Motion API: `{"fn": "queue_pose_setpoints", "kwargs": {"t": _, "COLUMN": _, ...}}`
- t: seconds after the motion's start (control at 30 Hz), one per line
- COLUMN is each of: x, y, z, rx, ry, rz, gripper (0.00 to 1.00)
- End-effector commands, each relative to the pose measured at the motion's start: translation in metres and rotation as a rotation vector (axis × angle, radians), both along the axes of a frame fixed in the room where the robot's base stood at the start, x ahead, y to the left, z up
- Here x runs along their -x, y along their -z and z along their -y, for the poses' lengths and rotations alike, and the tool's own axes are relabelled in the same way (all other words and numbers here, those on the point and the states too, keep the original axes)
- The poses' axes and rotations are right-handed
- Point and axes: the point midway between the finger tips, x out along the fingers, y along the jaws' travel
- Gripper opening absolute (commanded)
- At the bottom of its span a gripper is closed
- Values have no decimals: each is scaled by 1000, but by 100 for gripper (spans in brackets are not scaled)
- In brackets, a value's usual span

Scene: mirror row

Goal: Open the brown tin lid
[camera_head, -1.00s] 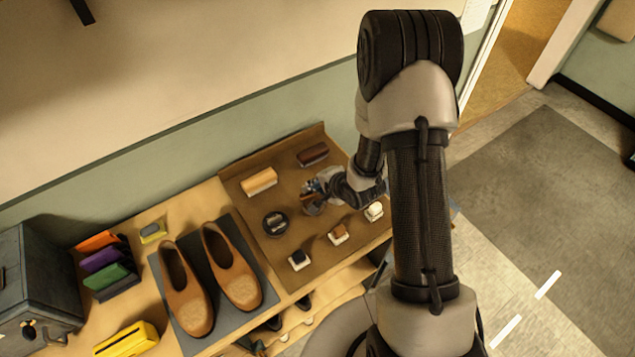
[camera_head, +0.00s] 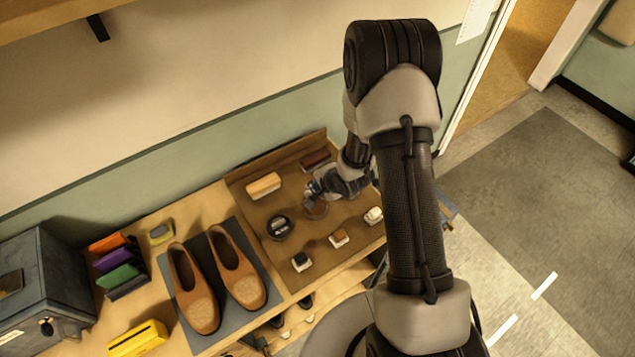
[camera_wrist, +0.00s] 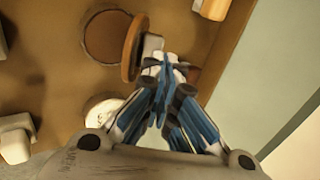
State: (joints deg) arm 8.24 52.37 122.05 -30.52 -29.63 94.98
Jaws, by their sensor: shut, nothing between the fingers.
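The brown tin (camera_wrist: 106,36) is round with brown polish showing in the wrist view. In the head view (camera_head: 316,209) it is partly hidden by my gripper. Its brown lid (camera_wrist: 132,50) stands raised on edge at the tin's right side in the wrist view, so the tin is open. My gripper (camera_wrist: 161,72) is shut and empty. Its fingertips are just right of and below the raised lid, beside a small pale block (camera_wrist: 152,44). I cannot tell whether they touch the lid. In the head view my gripper (camera_head: 312,190) is over the brown mat.
A black tin (camera_head: 279,227), a light brush (camera_head: 264,186) and a dark brush (camera_head: 315,160) lie on the mat (camera_head: 258,210), with small daubers in front. Brown shoes (camera_head: 238,280) stand left. The wall is behind.

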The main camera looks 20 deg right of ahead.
Motion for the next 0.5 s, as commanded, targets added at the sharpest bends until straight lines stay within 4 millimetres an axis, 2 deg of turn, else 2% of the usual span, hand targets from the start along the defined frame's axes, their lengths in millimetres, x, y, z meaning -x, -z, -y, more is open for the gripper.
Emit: {"fn": "queue_pose_setpoints", "kwargs": {"t": 0.5, "x": -7, "y": -4, "z": -3, "rx": 29, "ry": -1, "rz": -90, "gripper": 0}}
